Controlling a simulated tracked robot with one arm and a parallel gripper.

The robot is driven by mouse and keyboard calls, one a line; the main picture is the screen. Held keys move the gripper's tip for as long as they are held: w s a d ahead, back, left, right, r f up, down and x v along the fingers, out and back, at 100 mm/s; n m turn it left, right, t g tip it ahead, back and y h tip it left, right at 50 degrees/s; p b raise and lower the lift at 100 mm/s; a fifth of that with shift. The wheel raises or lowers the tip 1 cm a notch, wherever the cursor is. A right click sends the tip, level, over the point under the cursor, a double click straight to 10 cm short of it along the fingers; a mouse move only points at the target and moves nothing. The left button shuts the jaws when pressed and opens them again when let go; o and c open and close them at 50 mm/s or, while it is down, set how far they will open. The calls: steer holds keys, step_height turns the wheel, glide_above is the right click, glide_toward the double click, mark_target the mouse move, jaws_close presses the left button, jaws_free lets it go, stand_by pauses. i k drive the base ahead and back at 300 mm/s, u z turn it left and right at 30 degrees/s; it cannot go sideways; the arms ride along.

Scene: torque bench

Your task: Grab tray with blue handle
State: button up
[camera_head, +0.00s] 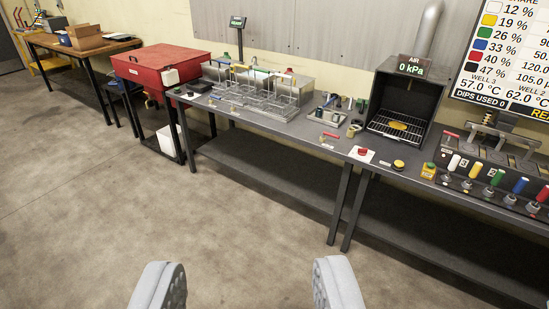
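My gripper (249,286) is open and empty at the bottom of the view, its two grey ribbed fingers wide apart over the bare floor. It is well short of the bench. Several wire trays (262,101) stand in a row in a metal unit on the middle bench. Small coloured handles show around them, a yellow one (240,68) among them. The handles are too small for me to tell surely which tray has the blue one.
A dark grey bench (310,128) runs along the wall. A red lidded tank (160,65) stands left of the trays. A black chamber (402,98) with a grate and a row of coloured levers (495,177) are at right. The concrete floor (90,200) in front is clear.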

mark_target(327, 118)
steer(key=z, duration=0.05)
steer(key=i, duration=1.45)
steer(key=z, duration=0.35)
steer(key=i, duration=2.3)
steer(key=z, duration=0.25)
